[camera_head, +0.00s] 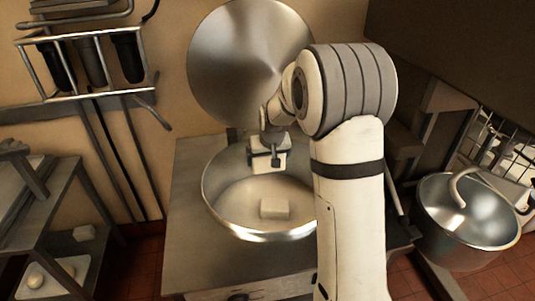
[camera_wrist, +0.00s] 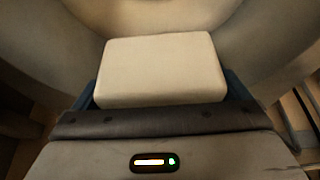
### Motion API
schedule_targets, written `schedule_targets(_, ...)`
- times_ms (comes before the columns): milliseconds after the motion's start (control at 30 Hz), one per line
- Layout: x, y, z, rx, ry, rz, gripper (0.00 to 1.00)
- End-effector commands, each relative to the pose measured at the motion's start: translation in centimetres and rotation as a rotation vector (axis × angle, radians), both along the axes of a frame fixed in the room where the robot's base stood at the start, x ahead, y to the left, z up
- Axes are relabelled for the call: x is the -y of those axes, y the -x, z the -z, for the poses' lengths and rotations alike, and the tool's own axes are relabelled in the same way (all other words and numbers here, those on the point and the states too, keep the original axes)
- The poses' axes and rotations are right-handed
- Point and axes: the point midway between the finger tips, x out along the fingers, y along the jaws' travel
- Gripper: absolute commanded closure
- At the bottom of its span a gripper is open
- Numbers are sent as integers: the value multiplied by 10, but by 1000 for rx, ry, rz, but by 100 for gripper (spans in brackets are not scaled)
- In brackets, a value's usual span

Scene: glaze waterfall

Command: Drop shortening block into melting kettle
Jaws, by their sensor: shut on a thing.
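The melting kettle (camera_head: 209,192) is a round steel bowl set in a metal stand, with its lid raised against the wall behind. My gripper (camera_head: 267,162) is over the back part of the kettle's opening. In the wrist view my gripper (camera_wrist: 162,88) is shut on a pale shortening block (camera_wrist: 162,68), with blue fingers at its left and right sides. Curved pale kettle walls show behind the block. Another pale block (camera_head: 274,208) sits lower inside the kettle, apart from my gripper.
The round lid (camera_head: 248,60) stands behind my gripper. A steel mixing bowl (camera_head: 438,220) with a hook is at the right.

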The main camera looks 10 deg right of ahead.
Motion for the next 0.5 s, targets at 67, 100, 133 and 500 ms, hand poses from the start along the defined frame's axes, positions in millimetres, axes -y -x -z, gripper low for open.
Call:
schedule_targets(67,-1,0,11,2,-1,-1,42)
schedule_targets(100,-1,0,13,2,0,-2,42)
schedule_targets(133,-1,0,15,3,0,-2,42)
schedule_targets(500,-2,-1,17,3,0,-3,1)
